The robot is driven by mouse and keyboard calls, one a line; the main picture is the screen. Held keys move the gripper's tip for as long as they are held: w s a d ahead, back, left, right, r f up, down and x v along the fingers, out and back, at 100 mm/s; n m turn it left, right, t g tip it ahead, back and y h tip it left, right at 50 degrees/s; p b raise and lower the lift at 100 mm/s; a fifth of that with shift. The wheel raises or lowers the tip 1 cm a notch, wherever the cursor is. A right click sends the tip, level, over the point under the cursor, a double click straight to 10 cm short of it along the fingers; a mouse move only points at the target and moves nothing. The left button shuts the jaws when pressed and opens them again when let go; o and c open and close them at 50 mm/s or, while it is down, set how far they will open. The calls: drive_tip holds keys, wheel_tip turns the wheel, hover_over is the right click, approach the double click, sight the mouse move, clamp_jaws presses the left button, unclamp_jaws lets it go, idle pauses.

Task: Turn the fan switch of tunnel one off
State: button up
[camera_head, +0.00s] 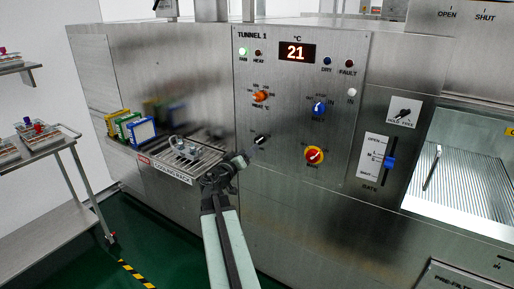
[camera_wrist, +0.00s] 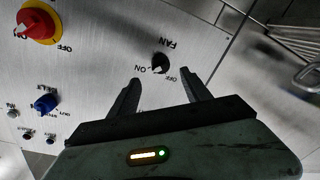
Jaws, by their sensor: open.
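The fan switch is a small black rotary knob (camera_wrist: 160,63) marked FAN, with ON and OFF labels. In the head view the black knob (camera_head: 261,140) sits low on the left of the TUNNEL 1 panel (camera_head: 345,120). My gripper (camera_wrist: 163,85) is open, its two fingers pointing at the panel with the knob between and just beyond the tips. I see no contact with the knob. In the head view my gripper (camera_head: 245,157) is just left of and below the knob.
A red-yellow switch (camera_head: 314,156), a blue knob (camera_head: 319,107) and an orange knob (camera_head: 260,96) share the panel. A metal rack shelf (camera_head: 185,160) juts out left of my gripper, with coloured boxes (camera_head: 130,127) beyond. A blue slider (camera_head: 389,162) is at right.

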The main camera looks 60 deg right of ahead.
sight(258, 141)
drive_tip(key=d, duration=0.7)
drive_tip(key=shift+w+d, duration=0.35)
